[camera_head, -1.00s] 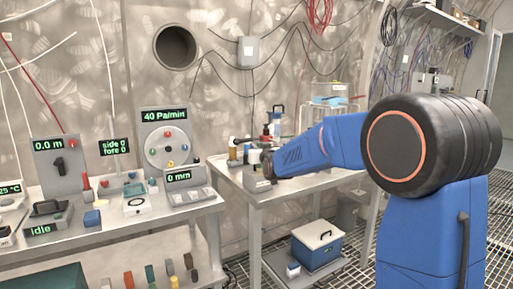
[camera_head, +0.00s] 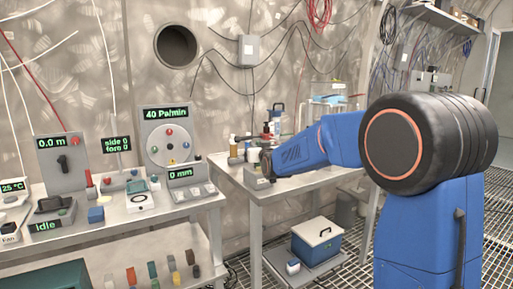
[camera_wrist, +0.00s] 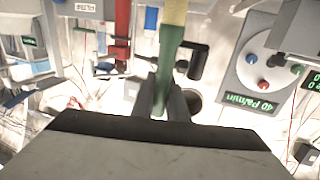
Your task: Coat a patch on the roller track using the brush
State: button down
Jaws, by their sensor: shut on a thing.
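My gripper (camera_wrist: 166,103) is shut on a slim green handle with a pale yellow part, which I take to be the brush (camera_wrist: 172,38). The handle stands out from between the dark fingers toward the top of the wrist view, and its far end is cut off by the frame edge. In the head view my arm reaches left over the right-hand bench (camera_head: 262,193); the brush cannot be made out there. I cannot identify the roller track or a patch on it in either view.
The left bench carries a dial panel (camera_head: 168,142) reading 40 Pa/min and several small devices. A blue box (camera_head: 317,243) sits on the lower shelf.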

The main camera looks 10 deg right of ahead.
jog(key=shift+w+a, duration=0.1)
jog(key=shift+w, duration=0.3)
notch_tip(320, 180, up, 3)
jog(key=shift+s+f, duration=0.1)
jog(key=shift+f, duration=0.05)
jog(key=shift+r, duration=2.7)
